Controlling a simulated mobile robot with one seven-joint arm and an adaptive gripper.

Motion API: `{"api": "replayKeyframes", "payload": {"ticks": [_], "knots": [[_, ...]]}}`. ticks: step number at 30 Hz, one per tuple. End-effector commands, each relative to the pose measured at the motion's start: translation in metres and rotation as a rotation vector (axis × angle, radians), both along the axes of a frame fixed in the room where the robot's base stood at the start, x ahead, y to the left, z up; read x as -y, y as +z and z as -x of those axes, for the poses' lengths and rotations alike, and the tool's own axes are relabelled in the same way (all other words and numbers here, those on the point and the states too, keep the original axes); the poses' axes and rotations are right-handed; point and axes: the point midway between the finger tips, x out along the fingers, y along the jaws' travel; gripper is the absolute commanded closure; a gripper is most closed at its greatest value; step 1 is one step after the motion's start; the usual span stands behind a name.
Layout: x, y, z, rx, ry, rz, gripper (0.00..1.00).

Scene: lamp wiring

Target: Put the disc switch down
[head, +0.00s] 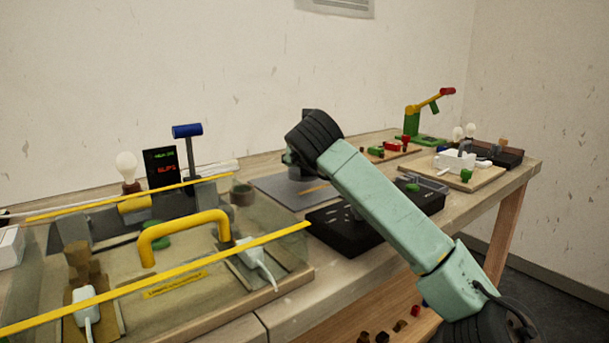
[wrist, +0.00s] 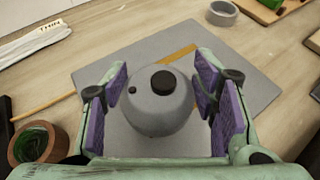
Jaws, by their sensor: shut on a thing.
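The disc switch (wrist: 160,110) is a round grey body with a black button on top, in the middle of the wrist view. My gripper (wrist: 162,88) is shut on it, with a purple pad at each side. A grey mat (wrist: 228,85) lies below the switch; whether the switch touches it cannot be told. The mat also shows in the head view (head: 268,185), where my arm hides the switch and most of the gripper.
A clear-covered box with a yellow handle (head: 185,228) fills the near left. A black tray (head: 335,232) stands right of the mat. In the wrist view a tape roll (wrist: 222,13) lies beyond the mat and a brown cup (wrist: 38,143) stands at left.

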Motion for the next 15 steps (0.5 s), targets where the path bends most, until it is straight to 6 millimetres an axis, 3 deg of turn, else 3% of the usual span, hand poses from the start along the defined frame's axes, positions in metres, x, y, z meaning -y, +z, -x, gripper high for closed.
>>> {"api": "replayKeyframes", "payload": {"ticks": [6, 12, 13, 15], "knots": [[0.000, -0.030, 0.000, -0.003, 0.001, -0.001, 0.80], [0.000, -0.033, 0.000, -0.002, 0.001, -0.001, 0.80], [0.000, -0.034, 0.000, -0.002, 0.001, 0.000, 0.46], [0.000, -0.033, 0.000, -0.002, 0.000, -0.001, 0.41]]}}
